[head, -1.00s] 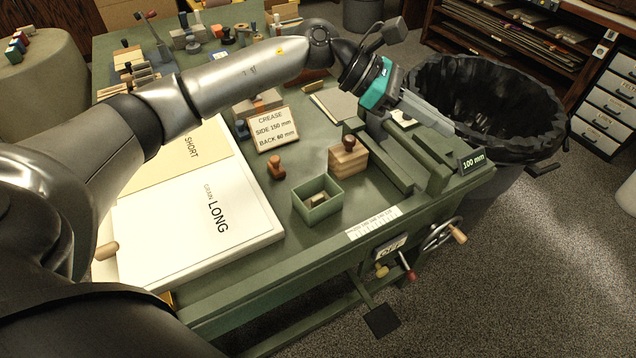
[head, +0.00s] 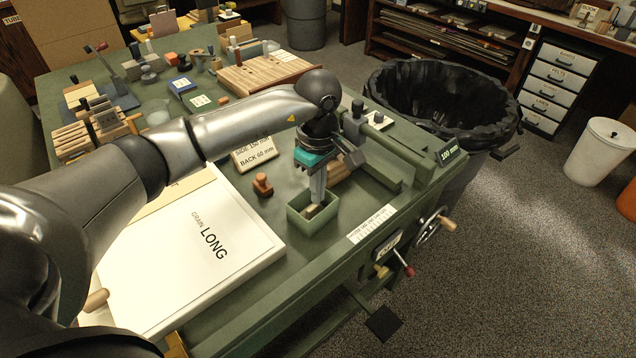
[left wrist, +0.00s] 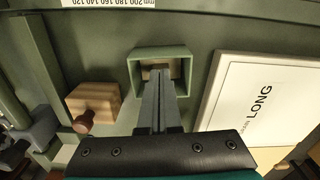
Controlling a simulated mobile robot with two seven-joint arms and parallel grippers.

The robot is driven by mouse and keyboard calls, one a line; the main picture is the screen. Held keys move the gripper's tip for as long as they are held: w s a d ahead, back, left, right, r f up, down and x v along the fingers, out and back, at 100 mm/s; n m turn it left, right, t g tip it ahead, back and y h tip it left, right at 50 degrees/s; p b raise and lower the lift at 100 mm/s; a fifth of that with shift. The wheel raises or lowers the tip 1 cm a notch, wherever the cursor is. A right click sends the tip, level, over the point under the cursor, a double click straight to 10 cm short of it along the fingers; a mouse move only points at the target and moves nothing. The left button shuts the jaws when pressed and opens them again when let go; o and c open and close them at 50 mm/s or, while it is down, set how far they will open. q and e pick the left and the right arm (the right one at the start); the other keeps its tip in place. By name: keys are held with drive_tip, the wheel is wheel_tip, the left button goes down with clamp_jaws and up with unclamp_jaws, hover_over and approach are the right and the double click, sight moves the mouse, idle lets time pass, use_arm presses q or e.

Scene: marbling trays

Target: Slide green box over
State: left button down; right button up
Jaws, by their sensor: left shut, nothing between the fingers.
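The green box (head: 296,214) is a small open-topped box on the green bench, near its front edge; it also shows in the left wrist view (left wrist: 184,55). A small wooden piece lies inside it. My left gripper (head: 315,203) points down at the box, with its fingers shut and nothing held. In the left wrist view the shut fingers (left wrist: 156,78) reach over or into the box opening; I cannot tell whether they touch a wall. My right gripper does not show.
A wooden block with a knob (left wrist: 94,101) stands beside the box. A brown stamp (head: 263,184) and the large white "LONG" board (head: 190,262) are on the left. A paper scale (head: 371,224) lies right of the box. A black-lined bin (head: 440,95) stands beyond the bench.

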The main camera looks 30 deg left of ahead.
sight(318, 208)
use_arm(q)
wheel_tip(318, 208, down, 4)
drive_tip(key=shift+f+b, duration=0.1)
drive_tip(key=shift+b, duration=0.25)
drive_tip(key=shift+f, duration=0.45)
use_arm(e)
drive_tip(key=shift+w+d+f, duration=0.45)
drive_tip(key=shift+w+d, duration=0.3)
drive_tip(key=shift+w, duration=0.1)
use_arm(q)
drive_tip(key=d, duration=0.2)
drive_tip(key=s+d, duration=0.1)
drive_tip(key=d, duration=0.2)
drive_tip(key=shift+s+d, duration=0.25)
drive_tip(key=shift+d, duration=0.1)
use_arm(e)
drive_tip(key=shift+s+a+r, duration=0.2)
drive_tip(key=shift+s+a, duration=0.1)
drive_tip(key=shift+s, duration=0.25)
use_arm(q)
drive_tip(key=shift+r, duration=0.1)
